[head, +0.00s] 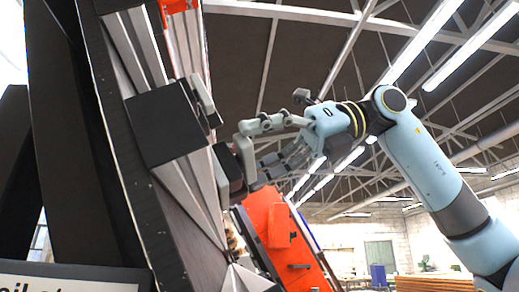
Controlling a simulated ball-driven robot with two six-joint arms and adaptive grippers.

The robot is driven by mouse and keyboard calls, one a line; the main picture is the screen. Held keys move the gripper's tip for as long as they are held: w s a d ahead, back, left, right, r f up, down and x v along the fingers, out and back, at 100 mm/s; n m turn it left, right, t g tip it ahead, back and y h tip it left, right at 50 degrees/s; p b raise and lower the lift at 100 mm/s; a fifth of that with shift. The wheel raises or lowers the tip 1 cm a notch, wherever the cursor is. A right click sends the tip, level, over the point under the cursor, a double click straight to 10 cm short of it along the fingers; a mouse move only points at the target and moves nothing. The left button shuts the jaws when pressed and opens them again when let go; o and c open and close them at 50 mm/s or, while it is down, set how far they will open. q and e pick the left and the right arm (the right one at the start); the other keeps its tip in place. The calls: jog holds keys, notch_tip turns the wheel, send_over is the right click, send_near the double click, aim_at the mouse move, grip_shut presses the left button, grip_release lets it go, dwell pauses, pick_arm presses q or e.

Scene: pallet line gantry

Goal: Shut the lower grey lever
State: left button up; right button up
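The lower grey lever (245,160) is a short light-grey bar on the right side of a dark block (228,172) on the tilted gantry beam. My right gripper (255,147) reaches in from the right. Its two grey fingers are spread apart, one near the lever's upper end and the other beside its middle. I cannot tell whether either fingertip touches the lever. A similar upper grey lever (206,101) sits on a larger black block (168,122) higher up the beam. My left gripper does not show.
The gantry beam (118,130) fills the left side, leaning across the picture. An orange panel (262,218) with dark handles stands behind and below my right gripper. A partly cut-off sign (75,279) is at the lower left.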

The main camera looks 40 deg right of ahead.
jog(key=c, duration=0.7)
jog(key=shift+o, duration=0.2)
jog(key=shift+m, duration=0.3)
jog(key=shift+d+f+m+h+p, duration=0.1)
jog(key=shift+m+h+p, duration=0.35)
jog(key=shift+m+p, duration=2.15)
jog(key=shift+d+m+h+p, duration=0.1)
jog(key=shift+m+h+p, duration=0.6)
jog(key=shift+m, duration=3.6)
jog(key=shift+y, duration=0.25)
jog(key=o, duration=1.2)
